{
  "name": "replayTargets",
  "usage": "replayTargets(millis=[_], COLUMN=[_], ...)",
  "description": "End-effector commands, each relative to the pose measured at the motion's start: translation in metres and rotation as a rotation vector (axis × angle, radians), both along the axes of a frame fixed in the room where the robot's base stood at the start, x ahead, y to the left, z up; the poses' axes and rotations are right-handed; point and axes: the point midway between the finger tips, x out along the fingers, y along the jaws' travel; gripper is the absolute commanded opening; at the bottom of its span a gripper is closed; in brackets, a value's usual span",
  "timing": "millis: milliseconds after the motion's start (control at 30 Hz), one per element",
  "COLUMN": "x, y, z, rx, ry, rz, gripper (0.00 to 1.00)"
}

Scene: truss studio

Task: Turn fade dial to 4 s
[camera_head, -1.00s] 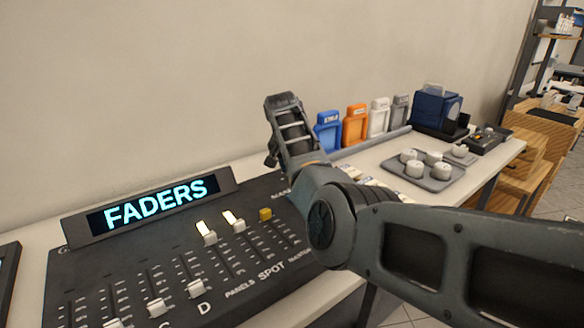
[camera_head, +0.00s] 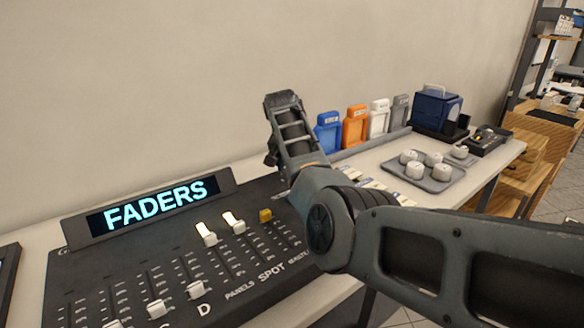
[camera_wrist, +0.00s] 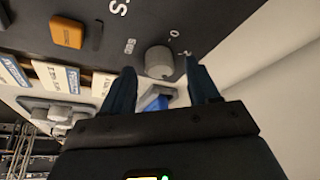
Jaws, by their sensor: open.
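In the wrist view the fade dial (camera_wrist: 158,62) is a round grey-white knob on the dark console (camera_wrist: 115,42), with small white marks beside it that are too blurred to read. Its pointer setting cannot be told. My gripper (camera_wrist: 160,71) is open, with one dark finger on each side of the dial. I cannot tell whether the fingers touch it. In the head view my arm hides the dial and the gripper; the console (camera_head: 225,270) shows there with a lit display (camera_head: 155,206) reading FADERS.
White-capped faders (camera_head: 197,290) stand on the console. Right of my arm are coloured label holders (camera_head: 355,125), a grey tray (camera_head: 440,177) with several white knobs, and a blue box (camera_head: 437,107). A wall rises behind the table. An orange button (camera_wrist: 68,32) is near the dial.

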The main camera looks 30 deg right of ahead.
Motion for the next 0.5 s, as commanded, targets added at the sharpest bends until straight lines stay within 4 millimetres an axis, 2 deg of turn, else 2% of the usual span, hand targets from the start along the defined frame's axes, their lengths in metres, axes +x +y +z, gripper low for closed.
replayTargets(millis=[300,500], x=[-0.012,-0.016], y=[0.015,0.02], z=[0.045,0.062], rx=[-0.001,0.0], ry=[-0.002,-0.002], rz=[0.0,-0.001], gripper=[0.6,0.6])
